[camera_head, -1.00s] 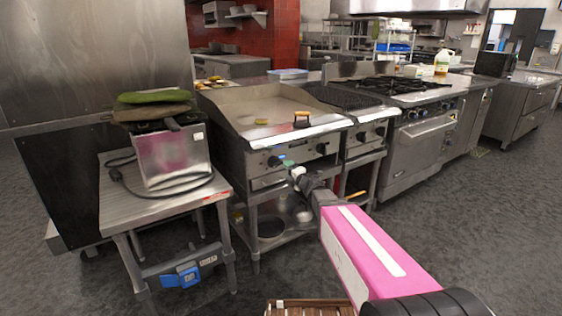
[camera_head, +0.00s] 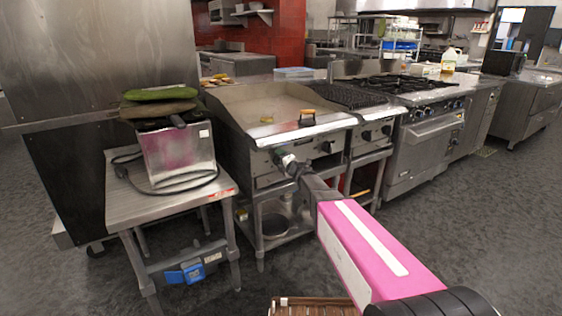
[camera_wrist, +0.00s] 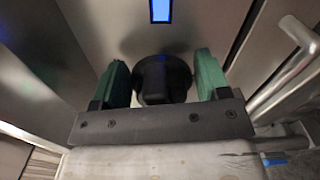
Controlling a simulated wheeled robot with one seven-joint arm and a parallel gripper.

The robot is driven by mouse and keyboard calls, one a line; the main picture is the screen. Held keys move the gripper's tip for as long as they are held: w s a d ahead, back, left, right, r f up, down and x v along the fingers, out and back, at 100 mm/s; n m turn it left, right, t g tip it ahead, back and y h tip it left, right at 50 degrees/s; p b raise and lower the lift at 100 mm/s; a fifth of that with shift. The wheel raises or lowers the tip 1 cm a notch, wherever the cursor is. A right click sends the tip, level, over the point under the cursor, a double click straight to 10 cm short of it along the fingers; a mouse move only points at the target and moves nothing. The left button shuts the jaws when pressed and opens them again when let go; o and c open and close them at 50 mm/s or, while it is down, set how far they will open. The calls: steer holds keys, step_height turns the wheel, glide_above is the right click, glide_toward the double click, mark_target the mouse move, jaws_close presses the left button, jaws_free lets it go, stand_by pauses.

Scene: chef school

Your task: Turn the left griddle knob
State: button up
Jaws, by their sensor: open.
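The griddle (camera_head: 262,108) has a steel front panel with dark knobs. In the wrist view the black round knob (camera_wrist: 158,78) with its raised grip sits between my gripper's two green fingers (camera_wrist: 161,70). The fingers are open, with a gap on each side of the knob's grip. In the head view my gripper (camera_head: 287,160) is at the left end of the griddle's front panel and mostly covers the left knob. The right knob (camera_head: 327,147) is clear of it.
A steel side table (camera_head: 150,208) with a metal box and cable stands left of the griddle. A steel bar (camera_wrist: 288,78) runs close to the right finger. A range (camera_head: 425,135) stands further right.

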steer(key=c, duration=0.5)
steer(key=shift+c, duration=0.2)
steer(key=m, duration=0.4)
steer(key=shift+f+m, duration=0.2)
steer(key=shift+m, duration=0.1)
steer(key=m, duration=0.4)
steer(key=shift+a+f+m, duration=0.1)
steer(key=shift+f+m, duration=0.05)
steer(key=shift+m, duration=0.15)
steer(key=m, duration=0.5)
steer(key=shift+s+a+f, duration=0.15)
steer(key=m, duration=0.5)
steer(key=shift+s+a, duration=0.1)
steer(key=shift+a, duration=0.05)
steer(key=shift+m, duration=0.5)
